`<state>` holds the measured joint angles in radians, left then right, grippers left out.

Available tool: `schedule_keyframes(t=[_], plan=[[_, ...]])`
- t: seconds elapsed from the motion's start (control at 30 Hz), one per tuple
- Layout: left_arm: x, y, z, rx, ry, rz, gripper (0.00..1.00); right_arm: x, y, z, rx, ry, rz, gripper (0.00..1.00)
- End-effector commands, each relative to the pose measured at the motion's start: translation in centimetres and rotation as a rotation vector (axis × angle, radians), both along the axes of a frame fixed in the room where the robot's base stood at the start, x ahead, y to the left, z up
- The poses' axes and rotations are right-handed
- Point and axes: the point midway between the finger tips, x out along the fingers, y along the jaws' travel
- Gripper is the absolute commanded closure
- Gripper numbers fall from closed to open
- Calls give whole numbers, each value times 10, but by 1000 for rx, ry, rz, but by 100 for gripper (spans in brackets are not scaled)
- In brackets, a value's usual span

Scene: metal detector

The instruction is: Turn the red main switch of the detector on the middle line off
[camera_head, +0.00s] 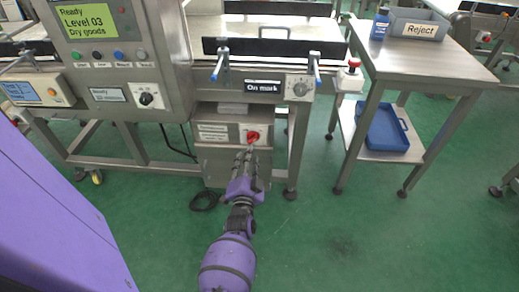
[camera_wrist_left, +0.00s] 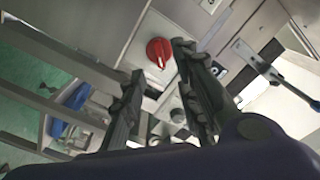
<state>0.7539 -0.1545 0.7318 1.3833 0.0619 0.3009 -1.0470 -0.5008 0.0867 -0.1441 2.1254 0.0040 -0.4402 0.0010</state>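The red rotary switch (camera_head: 253,136) sits on a light panel on the front of the grey box (camera_head: 222,165) under the detector line. In the left wrist view, the switch (camera_wrist_left: 159,51) is a round red knob with a pale pointer mark. I cannot read its on or off labels. My left gripper (camera_head: 247,152) is just in front of the switch, from below in the head view. In the wrist view the fingers of my left gripper (camera_wrist_left: 157,60) are apart, with the knob beyond and between their tips. Contact does not show. My right gripper is not in view.
Above are a display (camera_head: 88,22) reading "Level 03", a black knob (camera_head: 147,97), an "On mark" sign (camera_head: 262,86) with a grey dial (camera_head: 300,89), and a red push button (camera_head: 354,63). A steel table (camera_head: 430,62) stands right.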

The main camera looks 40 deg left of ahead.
Motion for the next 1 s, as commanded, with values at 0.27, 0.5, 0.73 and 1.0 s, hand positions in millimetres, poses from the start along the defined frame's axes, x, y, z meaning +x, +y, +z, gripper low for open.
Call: schedule_keyframes(t=[0.27, 0.5, 0.73, 1.0], plan=[[35, 21, -2, 2, 2, -1, 70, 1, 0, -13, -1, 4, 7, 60], [60, 36, -2, -1, 4, -2, 70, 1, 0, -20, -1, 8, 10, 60], [64, 39, -1, -2, 4, -1, 70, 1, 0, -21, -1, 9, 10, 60], [64, 39, -1, -2, 4, -1, 90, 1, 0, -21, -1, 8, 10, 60]])
